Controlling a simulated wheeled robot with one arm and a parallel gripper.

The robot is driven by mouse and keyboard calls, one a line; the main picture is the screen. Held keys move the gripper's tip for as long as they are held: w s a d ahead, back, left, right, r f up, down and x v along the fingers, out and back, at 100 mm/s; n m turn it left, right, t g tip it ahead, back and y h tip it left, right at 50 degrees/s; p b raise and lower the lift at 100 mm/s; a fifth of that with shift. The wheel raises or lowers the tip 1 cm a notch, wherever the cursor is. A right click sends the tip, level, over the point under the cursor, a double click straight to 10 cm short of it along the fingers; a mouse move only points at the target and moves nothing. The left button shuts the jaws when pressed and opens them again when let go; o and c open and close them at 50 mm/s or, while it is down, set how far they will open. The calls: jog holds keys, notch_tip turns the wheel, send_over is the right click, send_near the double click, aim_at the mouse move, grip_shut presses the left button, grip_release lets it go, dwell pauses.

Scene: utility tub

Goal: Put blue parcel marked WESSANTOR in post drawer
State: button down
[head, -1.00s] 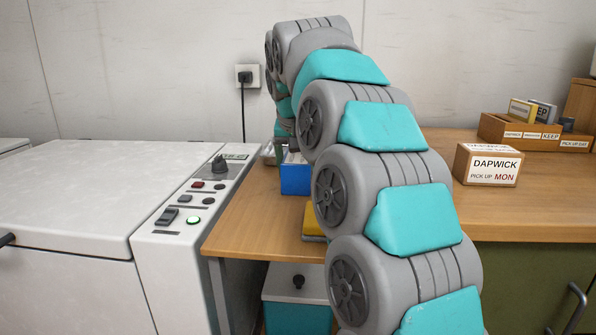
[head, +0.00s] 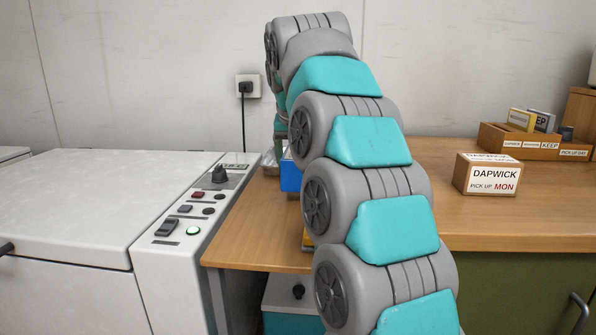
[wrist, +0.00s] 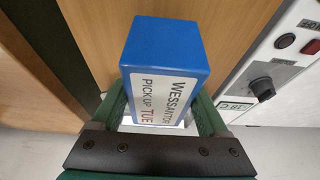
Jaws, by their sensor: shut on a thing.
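The blue parcel (wrist: 162,45) has a white label reading WESSANTOR, PICK UP TUE. In the wrist view it sits between the green fingers of my gripper (wrist: 162,108), which is shut on it. In the head view the blue parcel (head: 290,175) shows only as a sliver at the left of my arm, above the left part of the wooden counter (head: 255,235). I cannot pick out a drawer marked as the post drawer.
A white machine (head: 75,205) with a control panel stands left of the counter. A box marked DAPWICK (head: 488,175) stands right of my arm. A wooden tray (head: 520,141) is at the back right. A teal unit with a dark knob (head: 290,318) is under the counter.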

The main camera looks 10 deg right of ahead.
jog(key=shift+r, duration=0.35)
jog(key=shift+s+d+r, duration=0.2)
jog(key=shift+s, duration=0.5)
jog(key=s+d+b, duration=0.1)
jog(key=s, duration=0.3)
jog(key=s+d+r, duration=0.1)
jog(key=s+d, duration=0.1)
jog(key=s, duration=0.3)
jog(key=s+d+b, duration=0.1)
jog(key=s, duration=0.4)
jog(key=shift+d+r+b, duration=0.15)
jog(key=shift+d+b, duration=0.1)
jog(key=shift+b, duration=0.05)
